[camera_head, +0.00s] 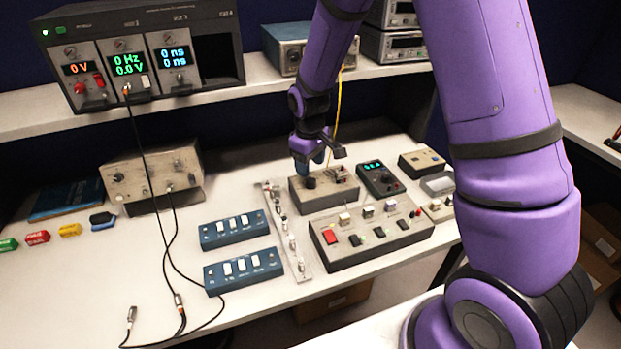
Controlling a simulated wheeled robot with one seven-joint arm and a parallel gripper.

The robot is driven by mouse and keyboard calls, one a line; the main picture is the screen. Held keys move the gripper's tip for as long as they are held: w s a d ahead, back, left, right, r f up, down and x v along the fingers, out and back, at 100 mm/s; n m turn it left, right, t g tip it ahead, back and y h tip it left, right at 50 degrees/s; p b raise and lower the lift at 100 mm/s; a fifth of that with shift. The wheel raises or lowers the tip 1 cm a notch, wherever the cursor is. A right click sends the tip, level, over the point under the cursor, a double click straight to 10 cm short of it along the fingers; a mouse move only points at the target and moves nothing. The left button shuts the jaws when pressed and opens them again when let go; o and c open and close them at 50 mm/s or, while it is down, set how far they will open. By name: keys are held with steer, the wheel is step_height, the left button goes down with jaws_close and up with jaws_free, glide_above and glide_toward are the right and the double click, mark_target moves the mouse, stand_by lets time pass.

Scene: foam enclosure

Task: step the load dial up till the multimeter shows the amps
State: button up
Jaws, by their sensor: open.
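My purple arm comes down from the top. My gripper (318,158) is open above a grey box (334,196) with a black round dial (309,182) on its top left, which looks like the load dial. The fingertips are close over the dial; I cannot tell whether they touch it. A black handheld multimeter (379,179) lies just right of the box. Its small teal display (373,165) is lit, but the digits are too small to read. The gripper hides part of the box's back edge.
A wider box with a red switch (330,237) stands in front. A pale connector strip (288,240) and two blue switch boxes (233,229) lie to the left. A shelf (250,92) with instruments runs behind. A yellow cable (338,105) hangs behind my gripper.

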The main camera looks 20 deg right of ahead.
mark_target(311, 180)
steer(key=shift+d+f, duration=0.1)
steer(key=shift+f, duration=2.6)
steer(key=shift+c, duration=0.2)
steer(key=c, duration=0.9)
